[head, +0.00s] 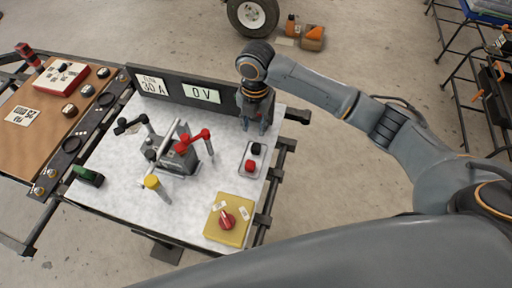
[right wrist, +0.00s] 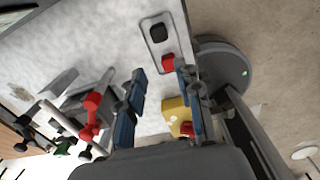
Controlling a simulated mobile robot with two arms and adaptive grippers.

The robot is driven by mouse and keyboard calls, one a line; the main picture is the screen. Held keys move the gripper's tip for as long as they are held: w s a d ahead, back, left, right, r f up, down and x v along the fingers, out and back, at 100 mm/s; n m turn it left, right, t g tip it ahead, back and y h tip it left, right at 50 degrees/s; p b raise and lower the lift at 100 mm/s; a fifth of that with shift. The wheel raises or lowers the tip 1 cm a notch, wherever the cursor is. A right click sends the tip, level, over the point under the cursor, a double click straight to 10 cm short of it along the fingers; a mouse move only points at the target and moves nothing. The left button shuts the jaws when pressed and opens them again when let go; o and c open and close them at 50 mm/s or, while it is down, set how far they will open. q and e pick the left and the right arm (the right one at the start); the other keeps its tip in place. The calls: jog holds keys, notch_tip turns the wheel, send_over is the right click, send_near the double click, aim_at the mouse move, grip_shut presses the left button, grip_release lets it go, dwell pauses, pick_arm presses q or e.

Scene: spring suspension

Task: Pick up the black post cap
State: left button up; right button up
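The black post cap (head: 256,148) sits in a small light tray (head: 243,161) at the right side of the white worktop, behind a red cap (head: 249,166). In the right wrist view the black cap (right wrist: 158,32) is near the top, beyond the fingertips, with the red cap (right wrist: 168,62) closer to them. My right gripper (head: 255,126) points down just behind the tray, apart from the black cap. In the right wrist view its two blue fingers (right wrist: 160,76) are spread with nothing held between them. My left gripper is not in view.
A battery-like block (head: 178,158) with red and black clamps stands mid-worktop. A yellow block (head: 228,218) with a red knob is at the front right. A dark panel reading "0 V" (head: 203,93) runs along the back. A yellow-topped post (head: 152,181) stands front left.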

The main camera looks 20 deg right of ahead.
send_over(256, 146)
jog(key=shift+n, duration=0.3)
jog(key=f, duration=0.7)
jog(key=shift+s+f, duration=0.2)
jog(key=shift+s, duration=0.15)
jog(key=shift+w+f, duration=0.15)
jog(key=shift+f, duration=1.3)
jog(key=shift+w+f, duration=0.1)
jog(key=shift+f, duration=1.3)
jog(key=c, duration=0.5)
